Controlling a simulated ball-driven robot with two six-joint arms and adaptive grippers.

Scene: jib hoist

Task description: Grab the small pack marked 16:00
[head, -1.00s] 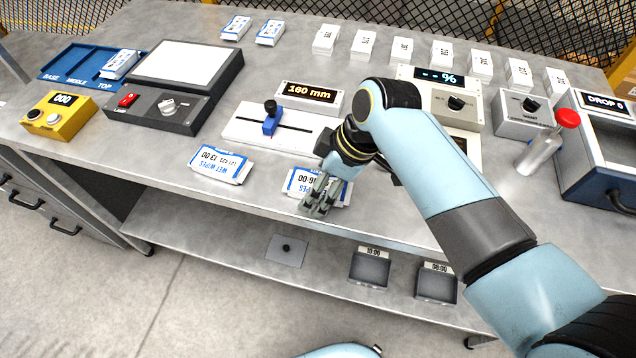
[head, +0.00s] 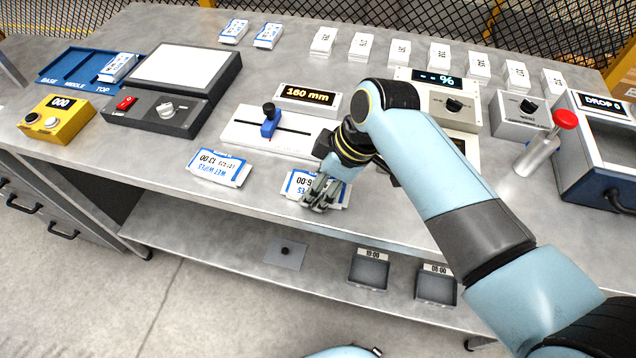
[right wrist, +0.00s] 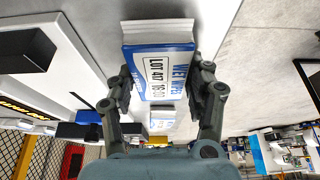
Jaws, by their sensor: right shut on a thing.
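The small white pack with blue trim marked 16:00 (head: 296,183) lies at the front edge of the bench in the head view. My right gripper (head: 317,203) is over it and hides part of its label. In the right wrist view the pack (right wrist: 160,66) sits between the two fingers of the gripper (right wrist: 164,92), which are shut on its sides. Its label there reads "WET WIPES" and a lot line. I cannot tell whether it is lifted off the bench. My left gripper is not in view.
A similar pack marked 13:00 (head: 219,167) lies to the left. Behind are a slider gauge showing 160 mm (head: 270,132) and a grey scale (head: 185,65). Small bins (head: 369,270) sit on the lower shelf.

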